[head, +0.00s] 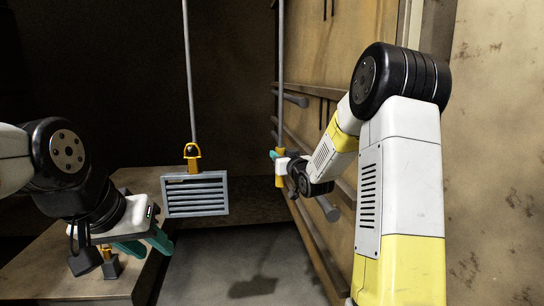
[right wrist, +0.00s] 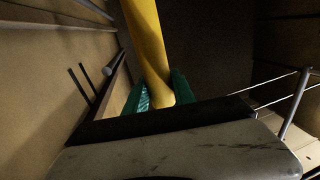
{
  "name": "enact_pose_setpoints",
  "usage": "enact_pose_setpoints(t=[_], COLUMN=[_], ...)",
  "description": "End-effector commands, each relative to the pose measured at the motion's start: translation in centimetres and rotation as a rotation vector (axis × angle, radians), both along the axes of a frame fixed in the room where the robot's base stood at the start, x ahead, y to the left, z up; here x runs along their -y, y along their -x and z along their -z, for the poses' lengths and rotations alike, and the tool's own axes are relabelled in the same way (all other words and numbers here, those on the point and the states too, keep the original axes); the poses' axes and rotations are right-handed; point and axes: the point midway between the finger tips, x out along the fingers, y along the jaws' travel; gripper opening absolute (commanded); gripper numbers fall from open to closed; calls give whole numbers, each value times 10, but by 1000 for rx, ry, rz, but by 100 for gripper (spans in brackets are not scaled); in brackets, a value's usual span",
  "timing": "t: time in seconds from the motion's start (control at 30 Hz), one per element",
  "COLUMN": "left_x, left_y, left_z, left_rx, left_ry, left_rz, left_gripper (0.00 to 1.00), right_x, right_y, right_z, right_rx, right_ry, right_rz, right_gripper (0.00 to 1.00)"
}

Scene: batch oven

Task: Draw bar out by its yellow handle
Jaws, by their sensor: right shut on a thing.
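The bar (head: 281,75) is a thin grey rod hanging upright near the brown wall panel, right of centre in the head view. Its yellow handle (head: 279,181) is at the lower end. My right gripper (head: 278,156) is shut on this handle. In the right wrist view the yellow handle (right wrist: 146,45) runs up between the green fingers of my right gripper (right wrist: 160,92). The handle is partly hidden by the gripper. My left gripper (head: 146,244) has its teal fingers apart, over the edge of a block at lower left, away from the bar.
A second rod (head: 189,70) with a yellow hook (head: 192,157) hangs at left of centre above a grey slatted box (head: 195,195). Grey pegs and rails (head: 296,100) stick out from the brown wall panel (head: 338,60). A beige block (head: 75,276) stands at lower left.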

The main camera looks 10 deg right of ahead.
Motion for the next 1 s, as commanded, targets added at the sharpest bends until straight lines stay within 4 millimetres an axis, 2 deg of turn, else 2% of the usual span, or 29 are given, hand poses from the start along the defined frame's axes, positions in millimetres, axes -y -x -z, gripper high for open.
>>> enact_pose_setpoints(t=[0.07, 0.1, 0.2, 0.57, 1.0], left_x=[0, 0, 0, 0, 0], left_y=[0, 0, 0, 0, 0], left_z=[0, 0, 0, 0, 0], left_rx=[0, 0, 0, 0, 0], left_ry=[0, 0, 0, 0, 0], left_rz=[0, 0, 0, 0, 0], left_gripper=[36, 36, 36, 36, 36], right_x=[0, 0, 0, 1, 14], right_y=[0, 0, 0, 5, 69], right_z=[1, 1, 1, 0, 0], right_rx=[-2, -2, -1, 0, -2], right_ry=[0, 0, 0, 0, 0], right_rz=[0, 0, 0, 0, 1], right_gripper=[0, 37, 52, 52, 52])
